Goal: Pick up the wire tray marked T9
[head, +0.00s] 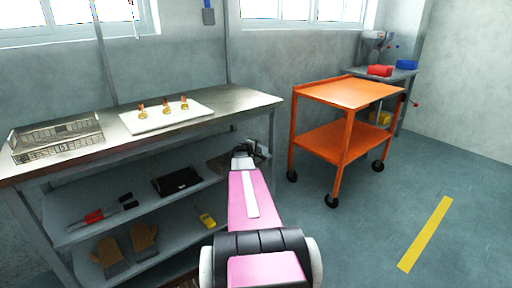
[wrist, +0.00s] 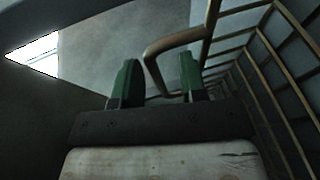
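A grey wire tray (head: 70,145) with grid walls sits at the left end of the steel workbench (head: 235,100). I cannot read a T9 mark on it. My gripper (head: 247,150) is in front of the bench's right part, well to the right of that tray. In the wrist view my gripper's two green fingers (wrist: 158,82) stand apart. A bent brown bar (wrist: 172,45) shows in and above the gap, with space beside it. Wire grid (wrist: 270,80) fills the right side there. I cannot tell whether bar and grid belong to the tray.
A white board (head: 165,117) with 3 brass pieces lies on the bench. An orange cart (head: 350,92) stands at right. The floor before it is clear.

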